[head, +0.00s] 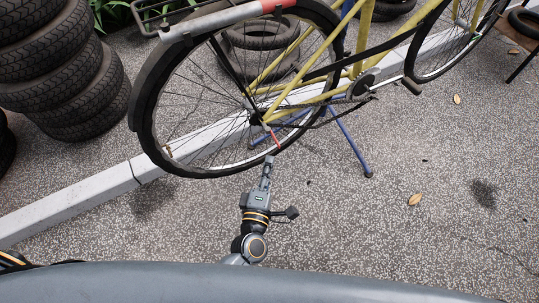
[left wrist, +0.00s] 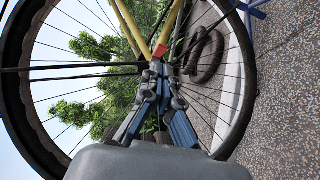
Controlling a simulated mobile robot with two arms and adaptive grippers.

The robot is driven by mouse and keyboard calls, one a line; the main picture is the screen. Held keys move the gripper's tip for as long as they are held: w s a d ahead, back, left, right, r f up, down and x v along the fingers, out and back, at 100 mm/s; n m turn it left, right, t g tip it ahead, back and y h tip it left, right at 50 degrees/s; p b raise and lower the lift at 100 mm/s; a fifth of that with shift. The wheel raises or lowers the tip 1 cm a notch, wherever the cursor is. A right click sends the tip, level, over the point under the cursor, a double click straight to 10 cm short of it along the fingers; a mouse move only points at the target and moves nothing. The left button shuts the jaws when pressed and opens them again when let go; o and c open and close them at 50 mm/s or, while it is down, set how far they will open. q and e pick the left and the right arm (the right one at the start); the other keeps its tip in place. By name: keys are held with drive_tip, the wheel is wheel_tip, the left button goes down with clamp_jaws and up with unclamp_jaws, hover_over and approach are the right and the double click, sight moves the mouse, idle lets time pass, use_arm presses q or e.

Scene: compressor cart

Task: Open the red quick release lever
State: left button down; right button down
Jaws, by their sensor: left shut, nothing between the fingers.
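The red quick release lever (head: 275,138) is a thin red bar at the rear wheel hub of a yellow bicycle (head: 290,100). It slants down and to the right from the hub. In the left wrist view a red part of the lever (left wrist: 160,50) shows just beyond my fingertips. My left gripper (head: 269,160) is shut and empty, just below the lever's lower end. In the left wrist view my fingertips (left wrist: 156,68) are close together at the red part; I cannot tell whether they touch it. My right gripper is not in view.
The bicycle's rear wheel (head: 150,128) surrounds the hub, with spokes close by. A blue stand (head: 350,145) holds the bicycle on the right. Stacked tyres (head: 85,100) are at the left, and a pale kerb (head: 80,202) runs behind. The speckled ground at right is mostly clear.

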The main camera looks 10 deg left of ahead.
use_arm(q)
drive_tip(key=s, duration=0.8)
drive_tip(key=shift+s, duration=0.4)
